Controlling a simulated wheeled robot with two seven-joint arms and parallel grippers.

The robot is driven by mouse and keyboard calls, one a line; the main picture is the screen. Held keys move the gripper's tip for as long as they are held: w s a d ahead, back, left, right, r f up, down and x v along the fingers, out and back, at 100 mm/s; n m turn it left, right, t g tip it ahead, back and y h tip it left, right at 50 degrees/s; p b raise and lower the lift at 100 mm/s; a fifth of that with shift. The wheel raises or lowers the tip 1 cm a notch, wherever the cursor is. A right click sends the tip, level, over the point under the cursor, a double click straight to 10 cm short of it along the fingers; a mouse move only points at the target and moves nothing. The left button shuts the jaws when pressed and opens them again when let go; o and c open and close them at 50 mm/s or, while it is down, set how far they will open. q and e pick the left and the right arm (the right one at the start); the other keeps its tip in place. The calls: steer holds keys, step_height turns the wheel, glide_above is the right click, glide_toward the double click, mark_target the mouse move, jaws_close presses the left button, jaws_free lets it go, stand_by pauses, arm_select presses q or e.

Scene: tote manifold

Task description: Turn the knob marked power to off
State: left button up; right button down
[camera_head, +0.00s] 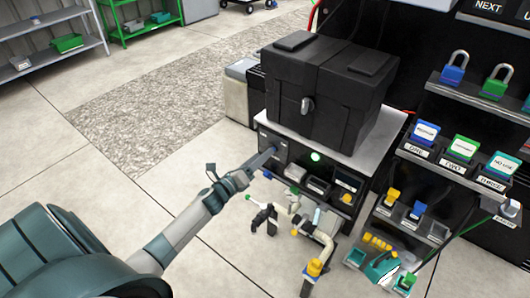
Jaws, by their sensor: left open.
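A dark control panel (327,188) runs along the front of the stand under a black tote. It bears small dark modules and a lit green lamp (315,156). The knob marked power cannot be made out; labels on the panel are too small to read. My left arm reaches in from the lower left. My left gripper (268,156) is open, with its fingertips at the panel's left end, left of the green lamp. Whether they touch the panel or surround a knob cannot be told. My right gripper does not show.
The black tote (325,85) with a latch sits on the stand's light top (375,150). Pipes and valves with yellow and green caps (318,258) stick out below the panel. A rack with coloured padlocks (493,82) and tags stands right. Open floor (60,160) lies left.

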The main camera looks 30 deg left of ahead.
arm_select(q)
steer(key=shift+w+d, duration=0.15)
steer(key=shift+w, duration=1.35)
steer(key=c, duration=1.1)
steer(key=shift+o, duration=0.2)
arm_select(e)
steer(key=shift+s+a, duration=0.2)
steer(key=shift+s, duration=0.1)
